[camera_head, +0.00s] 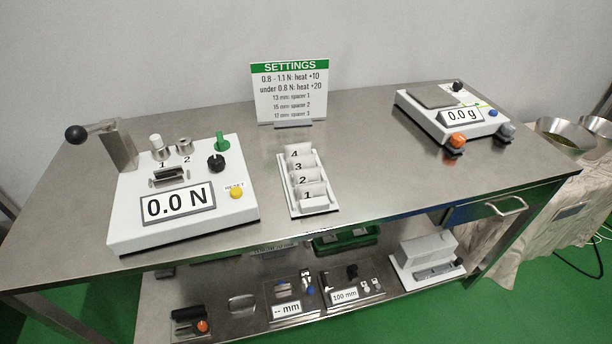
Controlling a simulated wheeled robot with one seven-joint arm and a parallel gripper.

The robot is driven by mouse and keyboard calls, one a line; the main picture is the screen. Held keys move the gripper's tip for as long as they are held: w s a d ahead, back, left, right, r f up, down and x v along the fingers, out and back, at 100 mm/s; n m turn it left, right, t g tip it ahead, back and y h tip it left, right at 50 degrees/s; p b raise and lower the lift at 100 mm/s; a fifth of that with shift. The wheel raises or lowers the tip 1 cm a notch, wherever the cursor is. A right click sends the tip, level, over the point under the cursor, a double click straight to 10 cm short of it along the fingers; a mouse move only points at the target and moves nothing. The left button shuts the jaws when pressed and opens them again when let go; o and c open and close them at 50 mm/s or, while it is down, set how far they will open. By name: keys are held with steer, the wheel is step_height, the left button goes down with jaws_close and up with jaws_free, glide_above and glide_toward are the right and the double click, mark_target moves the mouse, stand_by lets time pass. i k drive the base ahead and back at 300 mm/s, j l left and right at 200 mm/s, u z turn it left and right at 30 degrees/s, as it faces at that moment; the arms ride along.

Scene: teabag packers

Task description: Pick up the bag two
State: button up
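Bag two (306,179) is a small white teabag with the numeral 2 in front of it. It stands upright in a white rack (288,196) in the middle of the steel table. Bag one (312,193) stands nearer the front edge. Bag three (302,164) and bag four (297,151) stand behind it. The bags are in a close row, so the lower part of bag two is partly hidden. My gripper is not in view.
A force tester (185,217) reading 0.0 N, with a lever, stands left. A scale (438,120) reading 0.0 g stands back right. A settings sign (290,92) stands behind the rack. Bare steel table (370,170) lies right of the rack. A lower shelf holds several tools.

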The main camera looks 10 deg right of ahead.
mark_target(305, 175)
steer(key=i+l, duration=0.25)
steer(key=l, duration=0.15)
steer(key=i+l, duration=0.2)
steer(key=l, duration=0.15)
steer(key=i+l+u, duration=0.1)
steer(key=i+l, duration=0.15)
steer(key=l, duration=0.15)
steer(key=i+l, duration=0.2)
steer(key=l, duration=0.2)
steer(key=i+l, duration=0.2)
steer(key=l, duration=0.2)
